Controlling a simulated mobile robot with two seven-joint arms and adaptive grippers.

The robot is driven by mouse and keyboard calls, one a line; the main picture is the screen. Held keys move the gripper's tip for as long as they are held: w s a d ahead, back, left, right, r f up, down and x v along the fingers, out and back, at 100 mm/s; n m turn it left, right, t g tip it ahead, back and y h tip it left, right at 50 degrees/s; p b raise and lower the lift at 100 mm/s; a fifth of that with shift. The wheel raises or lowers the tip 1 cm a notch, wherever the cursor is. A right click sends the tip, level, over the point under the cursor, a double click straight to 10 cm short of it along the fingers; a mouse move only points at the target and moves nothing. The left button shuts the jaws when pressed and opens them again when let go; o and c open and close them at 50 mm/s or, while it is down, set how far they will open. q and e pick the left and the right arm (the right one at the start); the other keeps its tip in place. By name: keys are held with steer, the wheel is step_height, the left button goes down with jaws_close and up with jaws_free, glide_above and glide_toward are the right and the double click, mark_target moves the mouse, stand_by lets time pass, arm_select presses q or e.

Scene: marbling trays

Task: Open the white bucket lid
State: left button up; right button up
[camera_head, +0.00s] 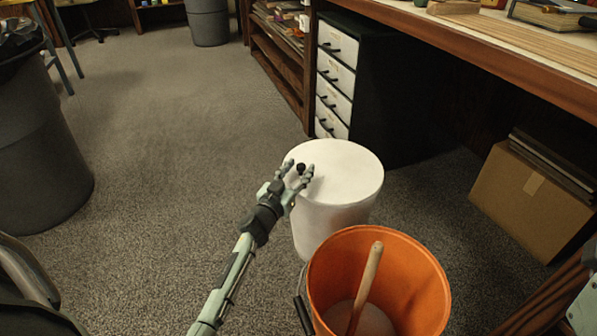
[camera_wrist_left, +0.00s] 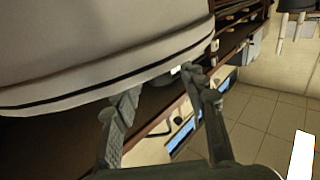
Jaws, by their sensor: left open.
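The white bucket (camera_head: 330,215) stands on the carpet with its round white lid (camera_head: 340,165) on top. My left gripper (camera_head: 298,169) is at the left edge of the lid, open, with a small dark piece showing between its fingers; I cannot tell whether that belongs to the gripper or the lid. In the left wrist view the white lid and bucket (camera_wrist_left: 90,50) fill the upper left, with a dark seam along the rim. The open fingers of the left gripper (camera_wrist_left: 160,82) straddle the rim area there; contact is unclear.
An orange bucket (camera_head: 437,290) with a wooden handle (camera_head: 365,285) in it stands just in front of the white bucket. A drawer cabinet (camera_head: 338,75) is behind, a cardboard box (camera_head: 530,200) at right, a grey bin (camera_head: 40,150) at left.

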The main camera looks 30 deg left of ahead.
arm_select(q)
jaws_close()
steer(key=shift+a, duration=0.1)
stand_by(0.5)
